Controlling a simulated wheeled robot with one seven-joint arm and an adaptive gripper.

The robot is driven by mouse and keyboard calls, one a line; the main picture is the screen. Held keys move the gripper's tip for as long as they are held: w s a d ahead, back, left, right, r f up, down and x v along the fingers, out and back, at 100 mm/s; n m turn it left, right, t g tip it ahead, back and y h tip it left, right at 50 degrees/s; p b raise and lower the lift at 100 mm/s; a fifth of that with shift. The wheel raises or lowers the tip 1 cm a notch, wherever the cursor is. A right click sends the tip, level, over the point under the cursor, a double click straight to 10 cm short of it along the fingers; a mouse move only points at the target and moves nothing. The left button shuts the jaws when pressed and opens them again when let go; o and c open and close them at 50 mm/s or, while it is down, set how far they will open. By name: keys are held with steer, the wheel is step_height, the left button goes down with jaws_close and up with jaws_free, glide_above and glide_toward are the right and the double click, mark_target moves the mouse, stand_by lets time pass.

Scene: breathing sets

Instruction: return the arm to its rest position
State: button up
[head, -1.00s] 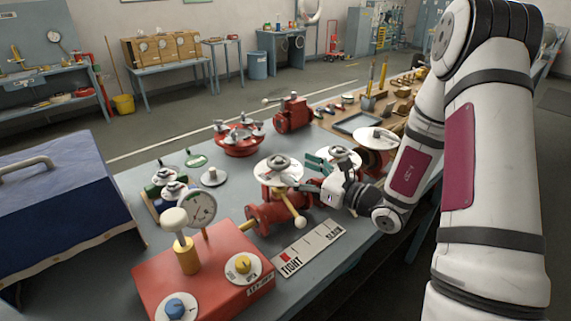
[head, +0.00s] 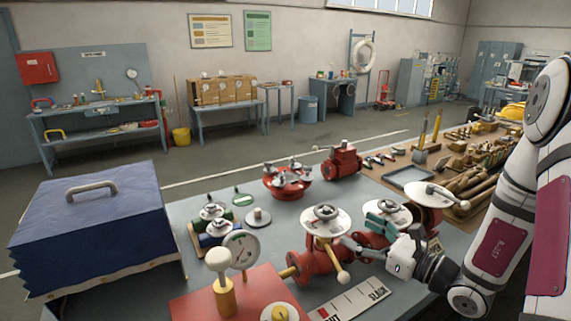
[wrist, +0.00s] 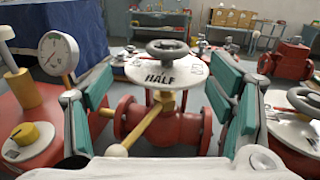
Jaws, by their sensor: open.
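My gripper (head: 372,233) is in the head view at lower right, over the workbench among the red valves. In the wrist view its teal-padded fingers (wrist: 165,108) stand wide apart with nothing held between them. Beyond and between them is a red valve (wrist: 165,125) with a white dial marked HALF, a grey handwheel and a yellow lever with a pale knob. The same valve also shows in the head view (head: 312,262), just left of my gripper. I cannot tell whether a finger touches it. My white arm (head: 510,215) comes in from the right edge.
A red gauge box (head: 190,307) stands front left of the valve. A blue covered case (head: 90,235) is at far left. A TIGHT–SLACK strip (head: 350,301) lies at the front. Other red valves (head: 428,215) stand close around my gripper. Tools crowd the bench's right end.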

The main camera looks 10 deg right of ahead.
steer(key=s+a+r+n+g+y+b, duration=0.1)
steer(key=s+a+r+n+g, duration=0.2)
steer(key=s+a+n+g, duration=0.45)
steer(key=s+a+r+n+g+b, duration=0.1)
steer(key=s+a+r+n+g, duration=0.3)
steer(key=s+a+n+g, duration=0.35)
steer(key=s+d+r+n+t+h, duration=0.2)
steer(key=d+n+t+h, duration=0.1)
steer(key=n, duration=0.4)
steer(key=s+d+r+n+t+h+b, duration=0.1)
steer(key=s+d+r+n+t+h, duration=0.1)
steer(key=d+n+h, duration=0.4)
steer(key=shift+s+d+r+n+t+h, duration=0.15)
steer(key=shift+s+r+n+t+h, duration=0.4)
steer(key=shift+h, duration=0.65)
steer(key=shift+s, duration=0.2)
